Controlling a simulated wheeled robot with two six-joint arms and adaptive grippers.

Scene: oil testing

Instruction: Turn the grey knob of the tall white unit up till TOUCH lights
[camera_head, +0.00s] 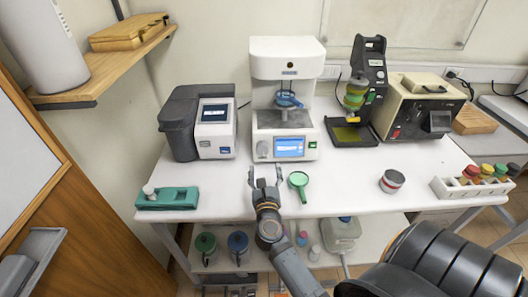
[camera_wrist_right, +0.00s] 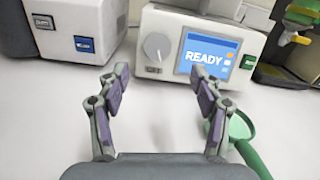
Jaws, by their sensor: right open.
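The tall white unit (camera_head: 286,70) stands at the back middle of the table. Its grey knob (camera_head: 263,149) is on the lower front, left of a blue screen (camera_head: 289,147). In the right wrist view the knob (camera_wrist_right: 157,46) is round with a pointer mark, and the screen (camera_wrist_right: 209,55) reads READY. My right gripper (camera_head: 265,176) is open and empty in front of the unit, below the knob in the picture. In the right wrist view its fingers (camera_wrist_right: 160,88) are spread, with the knob beyond them and not touched. My left gripper is not in view.
A green magnifier (camera_head: 299,181) lies just right of my right gripper. A grey device (camera_head: 199,122) stands left of the unit, a black stand (camera_head: 368,80) right of it. A teal holder (camera_head: 168,198), a small can (camera_head: 392,181) and a white rack (camera_head: 470,187) are near the front.

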